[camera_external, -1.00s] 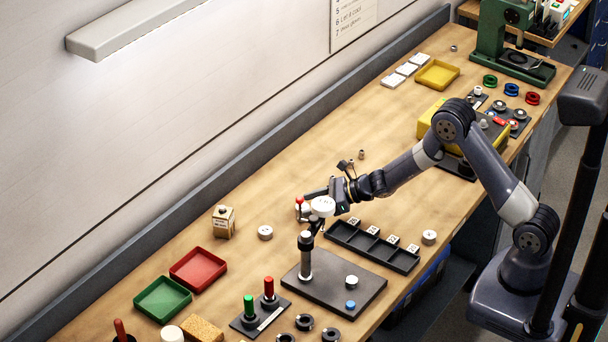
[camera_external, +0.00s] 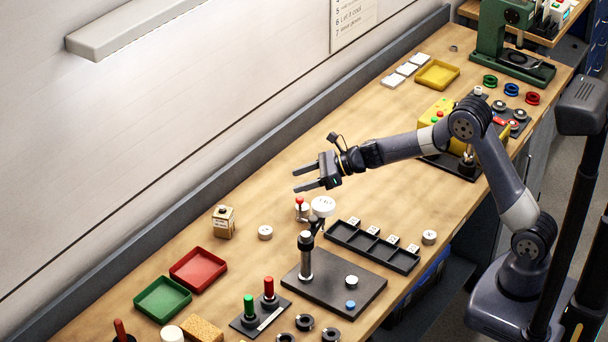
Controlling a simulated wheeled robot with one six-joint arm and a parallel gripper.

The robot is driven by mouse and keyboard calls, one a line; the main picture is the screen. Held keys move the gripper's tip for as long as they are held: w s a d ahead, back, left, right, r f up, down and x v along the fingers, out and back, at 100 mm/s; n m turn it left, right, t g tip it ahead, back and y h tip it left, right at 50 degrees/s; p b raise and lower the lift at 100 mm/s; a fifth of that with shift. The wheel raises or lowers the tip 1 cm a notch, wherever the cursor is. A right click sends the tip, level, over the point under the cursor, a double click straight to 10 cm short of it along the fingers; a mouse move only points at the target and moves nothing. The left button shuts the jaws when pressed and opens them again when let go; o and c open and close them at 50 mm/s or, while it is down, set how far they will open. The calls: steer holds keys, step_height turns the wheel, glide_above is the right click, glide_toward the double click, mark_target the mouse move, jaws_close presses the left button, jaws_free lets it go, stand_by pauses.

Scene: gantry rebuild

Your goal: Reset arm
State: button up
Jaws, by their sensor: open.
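My gripper (camera_external: 306,178) is open and empty. Its two fingers point left, in the air over the middle of the bench (camera_external: 290,125). It is above and behind a small stand (camera_external: 306,262) that carries a white round dial (camera_external: 322,206) and a red-tipped piece (camera_external: 300,204). A clear gap shows in the picture between the fingers and the dial. My arm reaches in from the right, with its elbow raised.
A black slotted tray (camera_external: 372,250) lies right of the stand. A red tray (camera_external: 198,268) and a green tray (camera_external: 162,299) lie front left. A yellow box (camera_external: 437,112) sits close behind my arm. A green press (camera_external: 492,35) stands far right. The bench's back middle is mostly clear.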

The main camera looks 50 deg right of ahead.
steer(key=a+f+n+g+y+b, duration=0.1)
steer(key=f+n+g+b, duration=0.1)
steer(key=b, duration=0.2)
steer(key=a+f+n+g+y+b, duration=0.1)
steer(key=a+f+n+g+b, duration=0.1)
steer(key=b, duration=0.1)
steer(key=s+a+f+n+g+y+b, duration=0.1)
steer(key=f+n+g+y+b, duration=0.1)
steer(key=b, duration=0.2)
steer(key=shift+s+a+b, duration=0.1)
steer(key=shift+a+b, duration=0.2)
steer(key=shift+s+f+n+g+y+b, duration=0.15)
steer(key=shift+s+f+n+g+b, duration=0.1)
steer(key=shift+f+n+g+b, duration=0.25)
steer(key=shift+s+f+n+g+y+b, duration=0.2)
steer(key=shift+f+n+g+b, duration=0.1)
steer(key=shift+f+b, duration=0.3)
steer(key=shift+s+d+f+n+g+b, duration=0.2)
steer(key=shift+s+f+n+g+b, duration=0.2)
steer(key=shift+f+b, duration=0.25)
steer(key=shift+r, duration=0.1)
